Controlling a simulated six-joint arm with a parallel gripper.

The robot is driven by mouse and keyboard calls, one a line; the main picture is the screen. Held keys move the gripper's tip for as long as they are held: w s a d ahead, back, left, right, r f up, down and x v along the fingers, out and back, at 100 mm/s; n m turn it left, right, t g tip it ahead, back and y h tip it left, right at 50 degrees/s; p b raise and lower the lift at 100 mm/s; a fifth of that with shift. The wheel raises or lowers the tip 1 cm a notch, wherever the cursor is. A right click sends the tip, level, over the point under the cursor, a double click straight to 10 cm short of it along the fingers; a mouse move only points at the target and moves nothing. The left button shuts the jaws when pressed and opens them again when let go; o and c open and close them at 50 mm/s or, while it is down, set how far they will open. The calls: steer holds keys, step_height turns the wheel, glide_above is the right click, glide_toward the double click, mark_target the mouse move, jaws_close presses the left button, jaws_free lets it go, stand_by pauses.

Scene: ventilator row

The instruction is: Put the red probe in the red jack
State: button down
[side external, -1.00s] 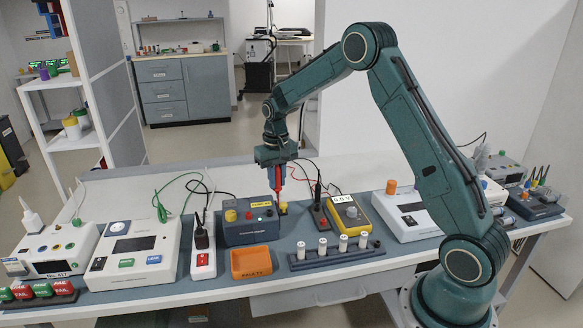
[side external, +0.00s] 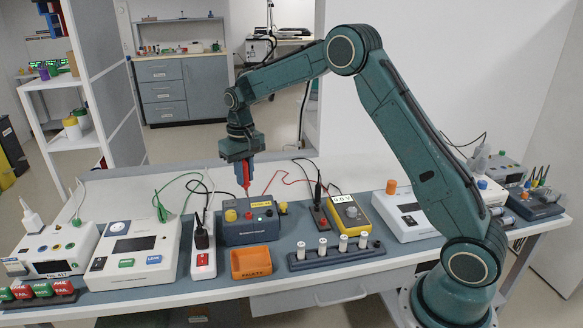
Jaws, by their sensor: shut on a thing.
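My gripper (side external: 243,160) is shut on the red probe (side external: 245,176) and holds it roughly upright, tip down. The probe tip is above the top edge of the blue-grey power box (side external: 252,235), apart from it as far as I can tell. A small red spot (side external: 249,215), perhaps the red jack, shows on the box's front beside a yellow knob (side external: 231,215). The yellow meter (side external: 350,214) reading 0.0 V stands to the right, with a black probe (side external: 318,193) upright in a holder beside it.
An orange tray (side external: 251,262) lies in front of the box, and a rack of white cylinders (side external: 335,253) to its right. A power strip (side external: 204,262) with a black plug is close on the left. Red and black leads cross the bench behind.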

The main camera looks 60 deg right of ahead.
mark_target(244, 162)
steer(key=shift+f, duration=2.95)
steer(key=shift+f, duration=0.95)
stand_by(0.5)
steer(key=c, duration=1.3)
jaws_free()
steer(key=shift+o, duration=0.2)
steer(key=shift+r, duration=0.15)
step_height(244, 162, up, 13)
steer(key=shift+r, duration=0.35)
steer(key=shift+s, duration=0.1)
